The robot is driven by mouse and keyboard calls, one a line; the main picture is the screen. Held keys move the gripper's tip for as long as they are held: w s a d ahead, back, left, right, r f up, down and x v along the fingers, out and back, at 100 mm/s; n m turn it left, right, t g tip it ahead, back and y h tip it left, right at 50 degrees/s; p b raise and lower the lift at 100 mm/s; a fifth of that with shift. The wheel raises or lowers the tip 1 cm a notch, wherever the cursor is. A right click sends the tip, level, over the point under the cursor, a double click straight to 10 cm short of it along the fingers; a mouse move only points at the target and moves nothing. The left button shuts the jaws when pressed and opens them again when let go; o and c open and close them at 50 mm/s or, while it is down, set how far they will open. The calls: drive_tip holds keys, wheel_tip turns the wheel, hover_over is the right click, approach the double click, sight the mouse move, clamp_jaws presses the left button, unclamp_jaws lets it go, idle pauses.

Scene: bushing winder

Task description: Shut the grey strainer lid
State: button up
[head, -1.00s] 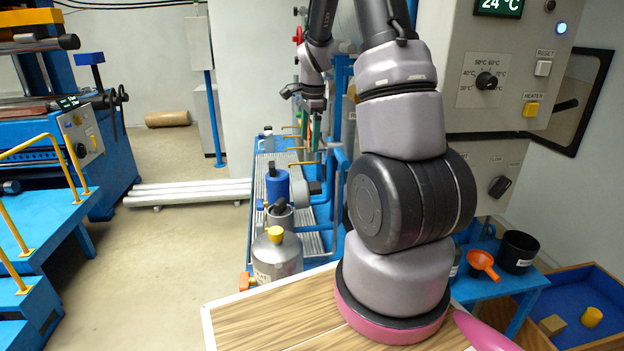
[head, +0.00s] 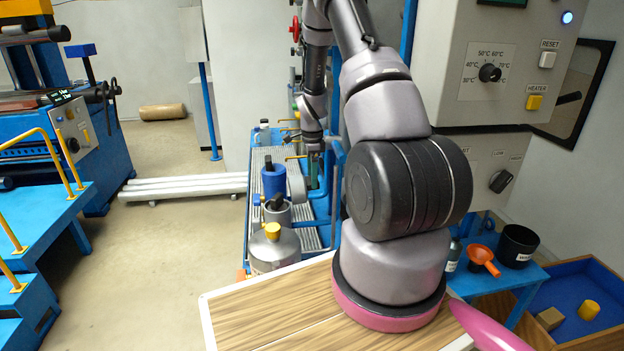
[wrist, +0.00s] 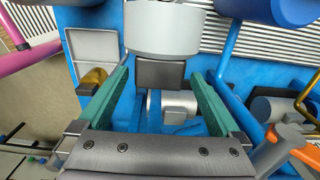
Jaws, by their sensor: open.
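In the wrist view a light grey round piece, which looks like the strainer lid (wrist: 165,32), is at top centre, with a dark block-shaped handle (wrist: 160,74) on its near side. My gripper (wrist: 158,82) is open, its green fingers on either side of the dark handle, with gaps at both sides. I cannot tell whether the handle lies at fingertip depth. In the head view my gripper (head: 314,172) points down just right of a grey disc (head: 297,188), likely the same lid, beside a blue cylinder (head: 273,182). My arm hides part of the area.

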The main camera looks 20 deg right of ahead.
drive_tip(key=shift+f, duration=0.8)
clamp_jaws()
drive_tip(key=shift+a, duration=0.1)
